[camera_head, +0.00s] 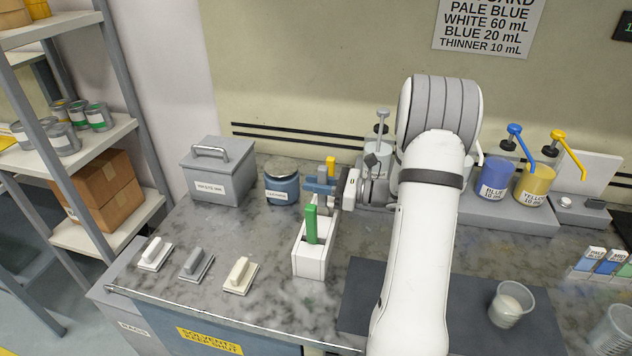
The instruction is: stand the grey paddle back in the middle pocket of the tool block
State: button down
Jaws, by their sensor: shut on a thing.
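The white tool block (309,262) stands on the bench left of my arm. A green paddle (311,225) stands upright in it, toward the near end. My gripper (321,186) is just above and behind the block's far end. Its jaws are shut, with the grey paddle between them hardly visible; I cannot make out its outline or tilt. A yellow upright piece (331,166) shows just above the fingers; whether it stands in the block is hidden. The middle pocket is hard to see behind the green paddle.
A blue cleaner jar (282,184) stands close left of my gripper, with a grey lidded box (217,172) beyond it. White, grey and cream handled tools (241,276) lie at the front left. Blue (495,180) and yellow (533,187) pump pots stand right of my arm.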

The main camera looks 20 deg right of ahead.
jog(key=shift+f, duration=0.1)
jog(key=c, duration=1.2)
grip_release()
jog(key=v, duration=0.9)
jog(key=shift+d, duration=0.1)
jog(key=b+v, duration=0.1)
jog(key=v, duration=0.6)
jog(key=shift+s+d, duration=0.2)
jog(key=shift+d, duration=0.1)
